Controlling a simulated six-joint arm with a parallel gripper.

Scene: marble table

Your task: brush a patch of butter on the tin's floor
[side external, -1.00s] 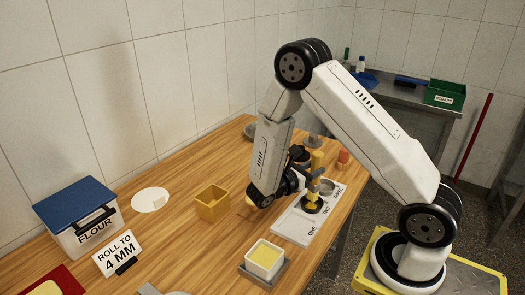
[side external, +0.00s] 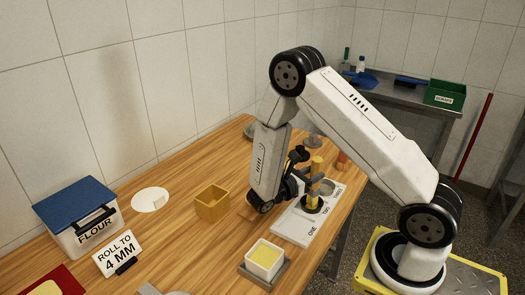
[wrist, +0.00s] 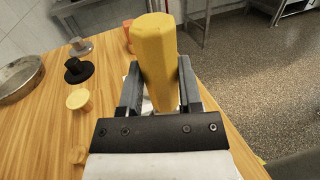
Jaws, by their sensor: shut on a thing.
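My gripper (wrist: 158,82) is shut on a thick yellow faceted handle (wrist: 154,48), which I take to be the brush's. In the side view the handle (side external: 316,166) stands about upright over a pale board marked ONE, TWO (side external: 290,226), above a dark round piece (side external: 312,204). I cannot tell whether it touches that piece; its lower end is hidden in the wrist view. A round metal tin (wrist: 20,80) lies at the left of the wrist view. A white square dish of yellow butter (side external: 265,258) sits on a grey tray at the front.
A yellow box (side external: 212,202) stands left of my gripper. Black (wrist: 78,70) and yellow (wrist: 78,98) knobbed pieces stand on the table beside the tin. A flour bin (side external: 78,222) and a sign (side external: 118,254) are at the left.

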